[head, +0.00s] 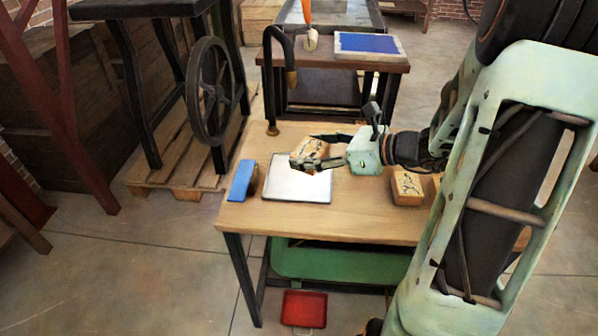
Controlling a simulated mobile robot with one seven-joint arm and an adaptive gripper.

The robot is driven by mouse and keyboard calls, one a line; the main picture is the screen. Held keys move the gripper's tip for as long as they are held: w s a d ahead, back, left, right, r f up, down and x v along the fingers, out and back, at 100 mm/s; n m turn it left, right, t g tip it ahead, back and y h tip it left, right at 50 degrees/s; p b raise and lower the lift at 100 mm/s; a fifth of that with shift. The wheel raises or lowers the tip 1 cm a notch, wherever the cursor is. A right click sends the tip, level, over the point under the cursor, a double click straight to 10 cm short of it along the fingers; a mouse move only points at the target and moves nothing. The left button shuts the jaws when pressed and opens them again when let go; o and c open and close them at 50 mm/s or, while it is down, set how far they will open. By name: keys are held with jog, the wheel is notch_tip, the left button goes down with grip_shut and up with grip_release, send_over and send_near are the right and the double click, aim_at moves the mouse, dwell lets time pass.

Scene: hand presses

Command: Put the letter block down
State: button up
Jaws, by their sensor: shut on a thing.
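The letter block (308,149) is a wooden block with dark marks on its face. My gripper (312,160) comes in from the right and is shut on it, with the block tilted between the fingers. The block is over the far part of a white square plate (298,188) on the wooden table (350,222). I cannot tell whether the block touches the plate. Part of the block is hidden by the fingers.
A blue block (241,181) stands left of the plate. Another marked wooden block (407,187) stands to the right, near my arm. A curved black lamp-like stand (271,90) rises at the table's back left corner. The table's front strip is clear.

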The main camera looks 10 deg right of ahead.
jog(key=b, duration=0.1)
send_over(299, 177)
jog(key=f, duration=0.4)
jog(key=shift+s+d+f, duration=0.1)
jog(key=shift+s+f, duration=0.1)
jog(key=shift+f, duration=0.05)
jog(key=shift+w+f+b, duration=0.2)
jog(key=shift+f+b, duration=0.4)
jog(key=shift+f, duration=1.1)
jog(key=shift+f, duration=0.15)
jog(key=o, duration=1.2)
jog(key=shift+r, duration=0.2)
jog(key=p+v, duration=0.2)
jog(key=v, duration=1)
jog(key=shift+p, duration=0.3)
